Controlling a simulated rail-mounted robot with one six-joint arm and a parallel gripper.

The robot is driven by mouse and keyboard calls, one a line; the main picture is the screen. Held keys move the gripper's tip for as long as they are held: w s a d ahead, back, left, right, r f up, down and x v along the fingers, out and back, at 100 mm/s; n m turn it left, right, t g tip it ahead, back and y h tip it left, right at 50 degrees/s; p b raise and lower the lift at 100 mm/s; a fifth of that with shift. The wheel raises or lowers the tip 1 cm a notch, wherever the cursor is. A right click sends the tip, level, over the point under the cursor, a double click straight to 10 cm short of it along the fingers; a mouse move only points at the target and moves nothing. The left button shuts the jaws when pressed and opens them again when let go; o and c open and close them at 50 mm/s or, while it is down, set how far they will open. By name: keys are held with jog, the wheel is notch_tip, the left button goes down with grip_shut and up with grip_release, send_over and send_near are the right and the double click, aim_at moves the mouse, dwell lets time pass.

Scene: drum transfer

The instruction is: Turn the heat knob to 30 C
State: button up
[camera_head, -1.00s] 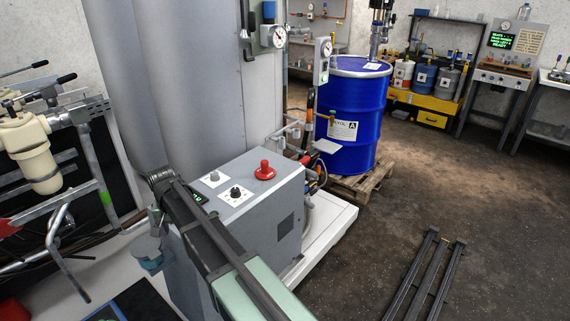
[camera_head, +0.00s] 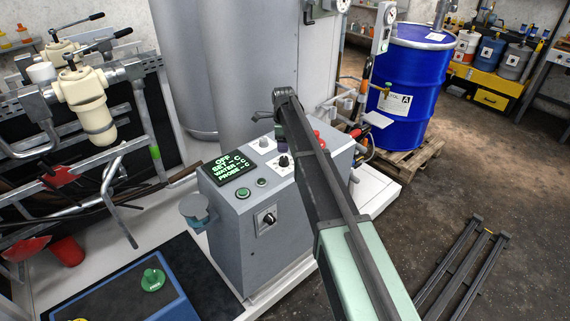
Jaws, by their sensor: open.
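A grey control cabinet (camera_head: 285,228) stands left of my arm. On its sloped top is a black knob (camera_head: 284,161) on a white dial plate, partly beside my arm; its markings are too small to read. I cannot tell from labels which is the heat knob. The dark display (camera_head: 230,172) shows green text: OFF, and SET, WATER and PROBE lines without readable numbers. My gripper (camera_head: 262,116) is open and apart from the knobs, above the cabinet's back edge; its fingers are small and dark.
A red button (camera_head: 318,134) and a grey knob (camera_head: 264,142) are on the cabinet top, green buttons (camera_head: 243,193) below the display. A tall grey tank stands behind. A blue drum (camera_head: 408,90) stands on a pallet (camera_head: 400,160) at right. A blue tray (camera_head: 110,300) lies at lower left.

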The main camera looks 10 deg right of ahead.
aim_at(284, 158)
notch_tip(284, 158, down, 8)
jog(key=b, duration=0.6)
jog(key=shift+f+b, duration=0.15)
jog(key=shift+b, duration=0.15)
jog(key=shift+r, duration=0.2)
jog(key=shift+c, duration=0.4)
jog(key=c, duration=0.9)
jog(key=shift+o, duration=0.2)
